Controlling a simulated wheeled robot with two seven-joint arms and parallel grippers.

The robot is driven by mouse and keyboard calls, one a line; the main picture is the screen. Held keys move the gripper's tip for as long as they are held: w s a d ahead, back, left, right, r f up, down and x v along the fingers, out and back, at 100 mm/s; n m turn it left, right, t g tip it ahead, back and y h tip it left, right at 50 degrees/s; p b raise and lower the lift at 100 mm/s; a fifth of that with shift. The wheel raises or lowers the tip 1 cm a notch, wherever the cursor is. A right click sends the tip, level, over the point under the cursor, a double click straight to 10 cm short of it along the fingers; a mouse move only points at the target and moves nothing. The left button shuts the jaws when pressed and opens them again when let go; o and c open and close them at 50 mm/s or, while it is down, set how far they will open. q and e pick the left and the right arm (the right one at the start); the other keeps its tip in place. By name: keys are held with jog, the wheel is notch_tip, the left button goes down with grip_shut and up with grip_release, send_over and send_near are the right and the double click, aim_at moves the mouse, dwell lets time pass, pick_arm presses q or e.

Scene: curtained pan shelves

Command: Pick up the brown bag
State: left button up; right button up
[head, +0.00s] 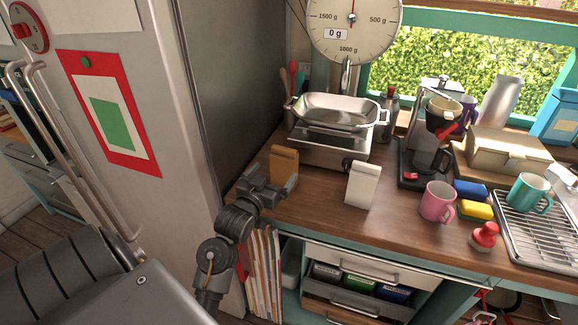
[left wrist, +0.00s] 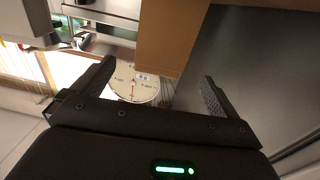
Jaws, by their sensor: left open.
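The brown bag (head: 284,164) stands upright on the wooden counter, close to the fridge side. My left gripper (head: 271,182) is right at its near side, partly covering its lower part. In the left wrist view, the brown bag (left wrist: 172,35) shows ahead between the open fingers of the left gripper (left wrist: 157,76), nearer the right finger. The jaws hold nothing; I cannot tell whether they touch the bag. My right gripper is not in view.
A white bag (head: 362,185) stands to the right on the counter. Behind is a scale with a metal pan (head: 337,110). The fridge (head: 185,130) bounds the left. A pink mug (head: 436,201) and coffee maker (head: 428,140) are farther right. Bare counter lies between the bags.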

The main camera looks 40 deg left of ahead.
aim_at(280, 162)
pick_arm(q)
jog(key=shift+w+a+r+p, duration=0.15)
jog(key=shift+w+p, duration=0.05)
jog(key=shift+w, duration=0.25)
jog(key=shift+w+a+r+p, duration=0.15)
jog(key=shift+w+p, duration=0.05)
jog(key=shift+w, duration=0.25)
jog(key=x, duration=0.2)
jog(key=shift+w+f, duration=0.15)
jog(key=shift+w, duration=0.15)
jog(key=shift+w+a, duration=0.15)
jog(key=shift+w, duration=0.2)
jog(key=shift+p, duration=0.35)
jog(key=shift+w+a+p, duration=0.1)
jog(key=shift+w+p, duration=0.2)
jog(key=shift+w, duration=0.05)
jog(key=p+x, duration=0.1)
jog(key=x, duration=0.2)
jog(key=shift+w+a+p, duration=0.1)
jog(key=shift+w+p, duration=0.2)
jog(key=shift+w+a+f, duration=0.15)
jog(key=shift+w, duration=0.25)
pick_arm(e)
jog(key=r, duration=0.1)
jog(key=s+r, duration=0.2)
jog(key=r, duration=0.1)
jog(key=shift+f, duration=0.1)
